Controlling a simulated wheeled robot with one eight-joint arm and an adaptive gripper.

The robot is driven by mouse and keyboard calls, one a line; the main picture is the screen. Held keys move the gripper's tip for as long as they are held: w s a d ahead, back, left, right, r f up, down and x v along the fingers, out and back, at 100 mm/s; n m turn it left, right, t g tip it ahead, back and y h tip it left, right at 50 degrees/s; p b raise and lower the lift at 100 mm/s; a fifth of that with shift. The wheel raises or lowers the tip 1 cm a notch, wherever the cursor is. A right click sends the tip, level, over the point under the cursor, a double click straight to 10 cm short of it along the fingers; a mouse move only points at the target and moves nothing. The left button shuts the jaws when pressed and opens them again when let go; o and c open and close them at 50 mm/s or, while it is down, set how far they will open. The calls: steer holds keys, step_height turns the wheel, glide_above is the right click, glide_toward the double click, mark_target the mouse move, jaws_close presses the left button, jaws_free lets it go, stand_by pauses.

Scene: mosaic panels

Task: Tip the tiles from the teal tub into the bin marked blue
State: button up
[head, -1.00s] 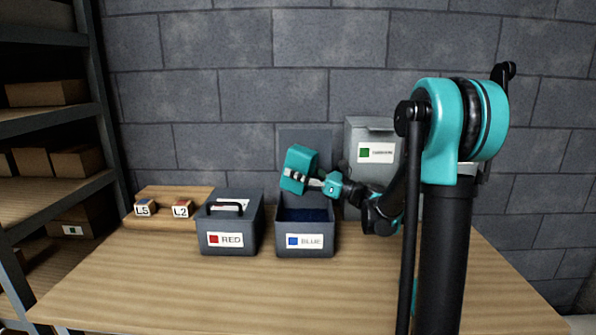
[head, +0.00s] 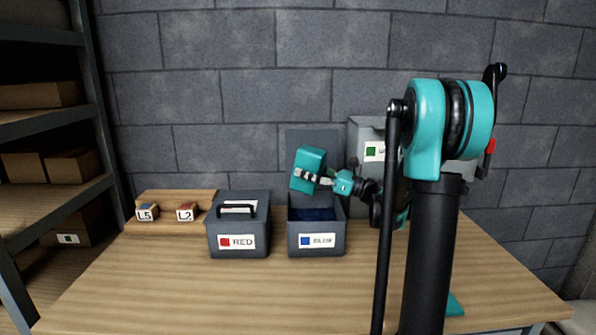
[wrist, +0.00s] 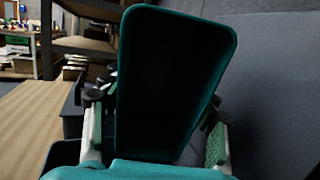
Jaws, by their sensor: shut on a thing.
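The teal tub (head: 309,160) is tilted over the blue-marked bin (head: 316,240) in the head view. My gripper (head: 318,179) is shut on the tub from its right side and holds it above the bin's opening. The bin is open, with its lid raised behind it, and dark blue tiles (head: 312,214) show inside. In the wrist view the tub (wrist: 178,12) fills the middle between my fingers, and its inside is too dark to tell whether tiles are in it.
A lidded red-marked bin (head: 239,243) with a handle stands just left. A grey green-marked bin (head: 367,128) stands behind at right, partly hidden by my arm. Small blocks L5 (head: 147,212) and L2 (head: 187,212) sit at back left. The table front (head: 200,295) is clear.

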steer(key=shift+w+a+r+g+h, duration=0.15)
steer(key=shift+a+g+h, duration=0.25)
steer(key=shift+a+h, duration=0.5)
steer(key=a+h, duration=0.1)
steer(key=h, duration=0.1)
steer(key=w+a+g+h, duration=0.1)
steer(key=shift+h, duration=0.4)
steer(key=a+g+h, duration=0.1)
steer(key=g+h, duration=0.1)
steer(key=h, duration=0.2)
steer(key=w+a+f+g+h, duration=0.1)
steer(key=h, duration=0.4)
steer(key=a+f+g+h, duration=0.1)
steer(key=g+h, duration=0.1)
steer(key=h, duration=0.2)
steer(key=shift+w+a+f+g+h, duration=0.15)
steer(key=shift+g+h, duration=0.15)
